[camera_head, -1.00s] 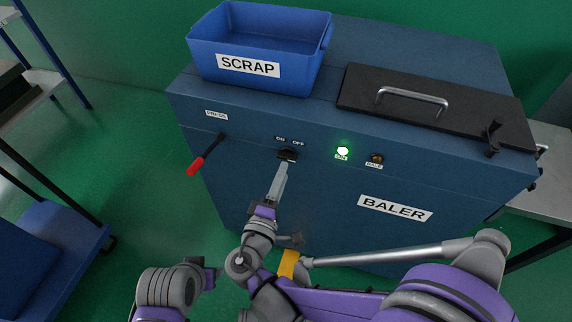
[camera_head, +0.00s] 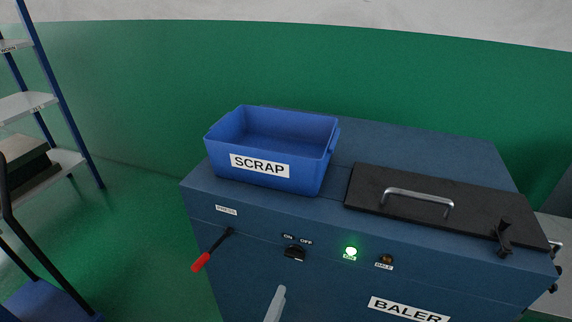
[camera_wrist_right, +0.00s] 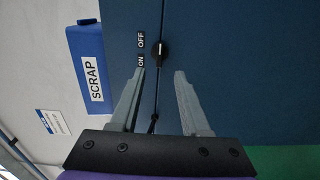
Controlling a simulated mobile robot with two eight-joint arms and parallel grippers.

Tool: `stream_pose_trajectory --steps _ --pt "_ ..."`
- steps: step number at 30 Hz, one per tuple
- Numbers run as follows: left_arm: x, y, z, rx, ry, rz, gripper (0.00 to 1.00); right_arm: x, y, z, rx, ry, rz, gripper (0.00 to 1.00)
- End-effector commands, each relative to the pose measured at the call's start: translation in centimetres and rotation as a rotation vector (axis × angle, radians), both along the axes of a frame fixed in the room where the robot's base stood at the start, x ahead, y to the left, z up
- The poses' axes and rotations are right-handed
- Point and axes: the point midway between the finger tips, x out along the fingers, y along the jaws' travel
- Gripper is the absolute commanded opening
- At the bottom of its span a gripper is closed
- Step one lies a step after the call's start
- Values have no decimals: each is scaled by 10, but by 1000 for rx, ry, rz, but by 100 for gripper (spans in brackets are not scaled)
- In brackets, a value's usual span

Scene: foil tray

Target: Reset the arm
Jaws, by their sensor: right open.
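My right gripper (camera_head: 276,302) shows at the bottom edge of the head view as a grey finger, just below the black ON/OFF switch (camera_head: 294,253) on the baler front. In the right wrist view my right gripper (camera_wrist_right: 160,72) is open with nothing between its two fingers. The switch (camera_wrist_right: 163,50) lies a little beyond the fingertips there, apart from them. My left gripper is not in view. The blue baler (camera_head: 330,214) has a lit green lamp (camera_head: 351,252) and a dark BALE button (camera_head: 386,260).
A blue SCRAP bin (camera_head: 315,172) stands on the baler's top left. A black lid (camera_head: 370,200) with a handle lies closed at the right. A red-tipped PRESS lever (camera_head: 203,261) sticks out at the front left. Shelving (camera_head: 58,85) stands at the far left.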

Motion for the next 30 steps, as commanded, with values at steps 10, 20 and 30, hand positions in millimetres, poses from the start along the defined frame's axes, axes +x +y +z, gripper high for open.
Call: stream_pose_trajectory --steps 10,20,30 --pt "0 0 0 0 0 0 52 6 -118 -47 243 344 -231 46" --pt "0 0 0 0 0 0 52 -81 -209 -92 891 681 -543 46" --pt "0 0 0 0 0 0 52 -133 -206 -85 1440 676 -672 46"
